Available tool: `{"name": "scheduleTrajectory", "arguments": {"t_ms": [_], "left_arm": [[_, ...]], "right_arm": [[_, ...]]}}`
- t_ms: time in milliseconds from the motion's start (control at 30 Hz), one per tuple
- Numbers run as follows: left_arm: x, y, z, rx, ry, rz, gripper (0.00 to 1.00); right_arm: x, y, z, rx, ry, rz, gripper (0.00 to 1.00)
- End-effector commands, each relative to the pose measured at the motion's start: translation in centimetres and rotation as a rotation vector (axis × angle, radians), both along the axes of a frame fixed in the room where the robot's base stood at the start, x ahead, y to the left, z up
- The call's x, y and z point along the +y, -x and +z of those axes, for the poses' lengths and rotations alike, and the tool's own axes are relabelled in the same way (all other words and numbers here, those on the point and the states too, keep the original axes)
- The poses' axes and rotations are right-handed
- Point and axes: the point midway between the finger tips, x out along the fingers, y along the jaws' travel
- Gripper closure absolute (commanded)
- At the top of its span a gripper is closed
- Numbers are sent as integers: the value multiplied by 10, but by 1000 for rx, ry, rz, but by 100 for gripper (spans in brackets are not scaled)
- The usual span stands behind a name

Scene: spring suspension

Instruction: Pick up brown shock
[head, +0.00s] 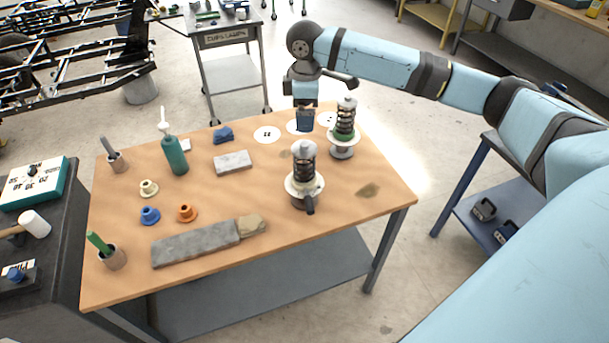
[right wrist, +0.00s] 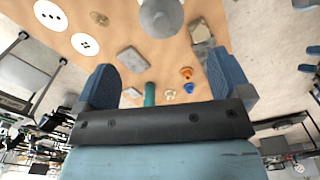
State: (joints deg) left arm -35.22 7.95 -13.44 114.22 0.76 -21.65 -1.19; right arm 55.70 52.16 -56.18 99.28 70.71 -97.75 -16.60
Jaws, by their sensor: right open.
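Two upright shocks with dark coil springs stand on the table. I cannot clearly tell which one is brown. My right gripper (head: 304,118) is over the table's far side, behind the nearer shock and left of the farther one. In the right wrist view it (right wrist: 162,65) is open with nothing between its blue fingers. A shock's pale round part (right wrist: 162,16) shows at the top edge there, beyond the fingers. My left gripper is not in view.
White discs (head: 267,134) lie at the table's far side. A green bottle (head: 175,155), grey block (head: 233,162), coloured bushings (head: 187,212) and long grey stone (head: 196,244) occupy the left and front. The table's right front (head: 370,208) is mostly clear.

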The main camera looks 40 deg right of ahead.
Motion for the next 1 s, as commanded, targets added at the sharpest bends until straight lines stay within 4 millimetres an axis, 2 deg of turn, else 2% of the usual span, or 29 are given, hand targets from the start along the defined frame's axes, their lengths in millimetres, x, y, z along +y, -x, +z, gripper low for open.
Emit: {"name": "scheduleTrajectory", "arguments": {"t_ms": [67,133,433,767,1000], "left_arm": [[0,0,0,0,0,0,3],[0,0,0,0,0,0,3],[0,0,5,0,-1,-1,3],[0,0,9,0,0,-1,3],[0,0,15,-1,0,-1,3]], "right_arm": [[-4,0,1,9,7,-1,4],[-5,1,-6,14,9,-1,4],[-4,1,-63,11,7,-2,4],[-1,1,-91,10,6,-1,4],[2,2,-126,9,7,-2,4]]}}
